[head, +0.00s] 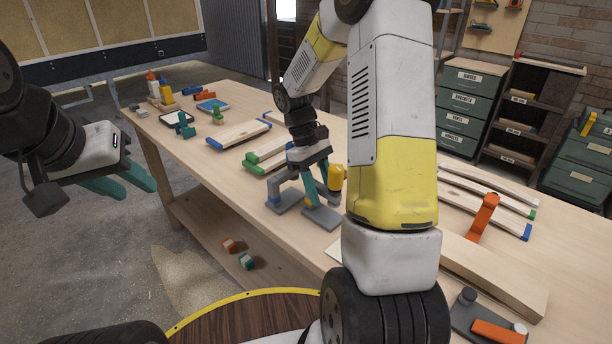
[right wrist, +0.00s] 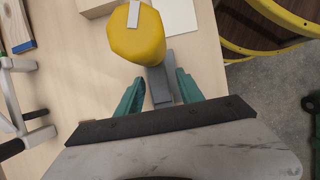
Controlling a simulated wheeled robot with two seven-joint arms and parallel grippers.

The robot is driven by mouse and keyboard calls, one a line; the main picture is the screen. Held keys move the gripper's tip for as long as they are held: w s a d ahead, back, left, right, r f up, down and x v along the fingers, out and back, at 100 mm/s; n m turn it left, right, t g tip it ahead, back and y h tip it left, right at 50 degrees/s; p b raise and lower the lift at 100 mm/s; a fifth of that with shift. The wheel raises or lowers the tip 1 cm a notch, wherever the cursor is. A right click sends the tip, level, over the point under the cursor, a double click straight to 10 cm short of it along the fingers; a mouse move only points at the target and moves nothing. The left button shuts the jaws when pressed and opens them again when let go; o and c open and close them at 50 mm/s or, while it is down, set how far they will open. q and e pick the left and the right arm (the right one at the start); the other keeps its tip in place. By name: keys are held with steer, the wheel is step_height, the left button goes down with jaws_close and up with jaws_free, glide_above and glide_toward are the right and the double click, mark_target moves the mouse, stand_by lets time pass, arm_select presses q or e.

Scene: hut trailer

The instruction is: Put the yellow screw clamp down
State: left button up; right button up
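The yellow screw clamp has a yellow faceted knob (head: 337,177) and a grey body, at the table's near edge in the head view. In the right wrist view the yellow screw clamp (right wrist: 137,38) shows its knob at the top, with its grey bar running down between the fingers. The clamp's grey foot looks at or just above the tabletop; exact contact is unclear. My left gripper (head: 120,183) is open and empty, left of the table.
Boards with coloured ends (head: 240,134) lie behind. An orange-handled clamp (head: 484,215) stands on the right of the workbench (head: 350,136). Small blocks (head: 246,261) lie on the lower shelf.

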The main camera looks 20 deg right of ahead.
steer(key=v, duration=1.1)
steer(key=shift+w+r, duration=0.1)
steer(key=shift+r, duration=0.25)
steer(key=s+a+r+m+t+y, duration=0.2)
steer(key=s+a+r+t, duration=0.1)
steer(key=s, duration=0.6)
steer(key=s+a+r+m+t+y, duration=0.2)
steer(key=s+r+t, duration=0.4)
steer(key=s, duration=0.3)
steer(key=shift+s+a+m+t, duration=0.4)
steer(key=shift+m+t, duration=0.2)
steer(key=shift+m, duration=0.1)
